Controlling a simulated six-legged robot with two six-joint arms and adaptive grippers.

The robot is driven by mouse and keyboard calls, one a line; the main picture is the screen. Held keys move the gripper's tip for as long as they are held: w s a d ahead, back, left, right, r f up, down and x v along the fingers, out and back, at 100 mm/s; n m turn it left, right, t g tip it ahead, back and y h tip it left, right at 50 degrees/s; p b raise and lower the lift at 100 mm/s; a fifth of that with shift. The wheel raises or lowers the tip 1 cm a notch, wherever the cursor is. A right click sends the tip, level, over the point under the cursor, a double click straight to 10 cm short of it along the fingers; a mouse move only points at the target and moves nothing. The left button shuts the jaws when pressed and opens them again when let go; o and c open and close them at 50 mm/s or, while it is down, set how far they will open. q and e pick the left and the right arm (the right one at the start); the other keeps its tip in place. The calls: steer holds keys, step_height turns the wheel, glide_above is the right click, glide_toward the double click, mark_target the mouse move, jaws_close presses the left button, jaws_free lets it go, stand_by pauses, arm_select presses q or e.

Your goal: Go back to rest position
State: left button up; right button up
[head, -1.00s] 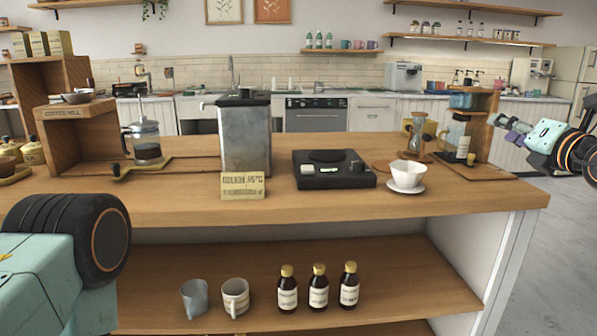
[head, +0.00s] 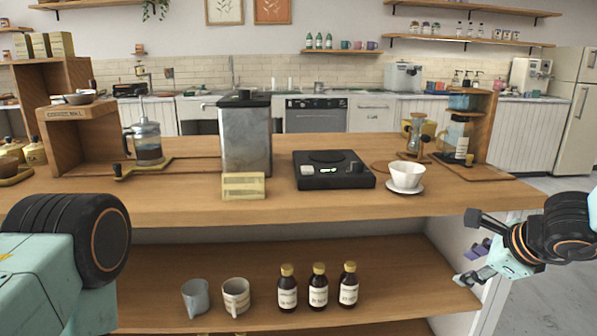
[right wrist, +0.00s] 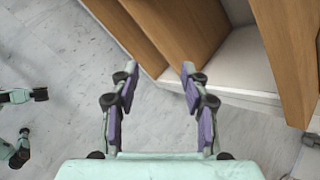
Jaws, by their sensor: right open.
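My right gripper (head: 474,265) is at the right end of the wooden cart (head: 330,207), in front of its lower shelf opening and below the top's edge. In the right wrist view my right gripper (right wrist: 158,75) is open, with nothing between its purple-padded fingers; the pale floor shows between them. My left arm shows at the lower left of the head view, a teal link with a black joint. My left gripper is outside the views.
On the top stand a French press (head: 147,143), a metal canister (head: 246,135), a black scale (head: 333,170) and a white dripper on a saucer (head: 405,177). The lower shelf (head: 400,280) holds a grey cup (head: 195,297), a mug (head: 236,294) and three dark bottles (head: 318,288).

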steer(key=s+a+f+n+g+h+p, duration=0.1)
steer(key=s+a+f+n+g+h, duration=0.2)
steer(key=s+f+n, duration=1.15)
steer(key=s+a+f+n+g, duration=0.1)
steer(key=s+a+f+n, duration=0.1)
steer(key=s, duration=0.5)
steer(key=s+a+f+n+g+y+p, duration=0.1)
steer(key=s+f+n, duration=0.3)
steer(key=s, duration=0.4)
steer(key=s+a+f+n+g, duration=0.2)
steer(key=s+a+f+n, duration=0.1)
steer(key=s, duration=0.5)
step_height(320, 180, down, 3)
steer(key=shift+a+r+n+g+p, duration=0.2)
steer(key=shift+a+n+g+p, duration=0.2)
steer(key=shift+a, duration=0.2)
